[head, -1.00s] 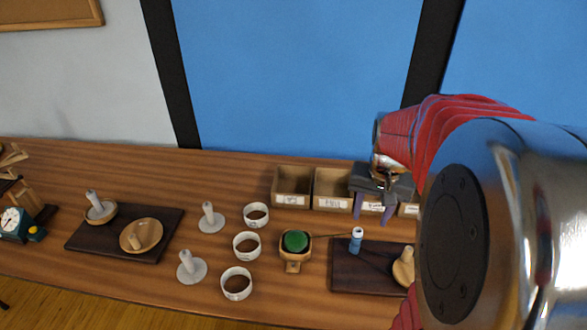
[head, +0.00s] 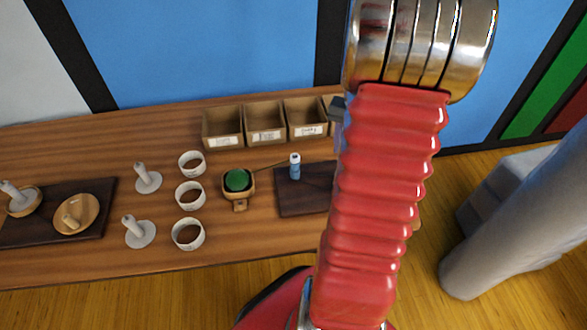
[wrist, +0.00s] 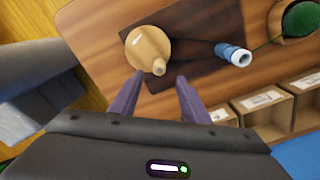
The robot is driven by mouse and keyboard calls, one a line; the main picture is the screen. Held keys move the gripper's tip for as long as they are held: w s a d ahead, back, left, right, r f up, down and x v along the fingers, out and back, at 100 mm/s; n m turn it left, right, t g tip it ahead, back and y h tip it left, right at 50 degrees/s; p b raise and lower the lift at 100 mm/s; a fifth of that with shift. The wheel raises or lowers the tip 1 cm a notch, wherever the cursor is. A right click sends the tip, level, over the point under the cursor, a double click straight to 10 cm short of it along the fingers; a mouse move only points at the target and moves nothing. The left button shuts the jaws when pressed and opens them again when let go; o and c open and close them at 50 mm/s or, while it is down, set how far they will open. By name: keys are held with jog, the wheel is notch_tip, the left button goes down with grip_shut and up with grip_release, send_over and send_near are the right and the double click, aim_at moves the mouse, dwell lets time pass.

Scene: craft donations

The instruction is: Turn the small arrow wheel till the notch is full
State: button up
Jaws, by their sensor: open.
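A round pale wooden piece (wrist: 150,43) sits on the dark board (wrist: 195,25) in the wrist view. It has a small white slot (wrist: 138,40) on its face and a peg-like knob (wrist: 158,67) on the side nearer me. No arrow can be made out on it. My gripper (wrist: 160,79) is open and empty, with its two purple fingers apart and pointing toward the knob. I cannot tell how far above the board they are. In the head view my arm hides this wooden piece and most of the gripper.
Labelled wooden boxes (head: 264,122) line the back. White rings (head: 190,195), pegs on round bases (head: 148,179) and another dark board (head: 100,232) lie left.

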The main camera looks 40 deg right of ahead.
jog(key=shift+f, duration=0.15)
jog(key=shift+f, duration=4.3)
jog(key=shift+c, duration=0.7)
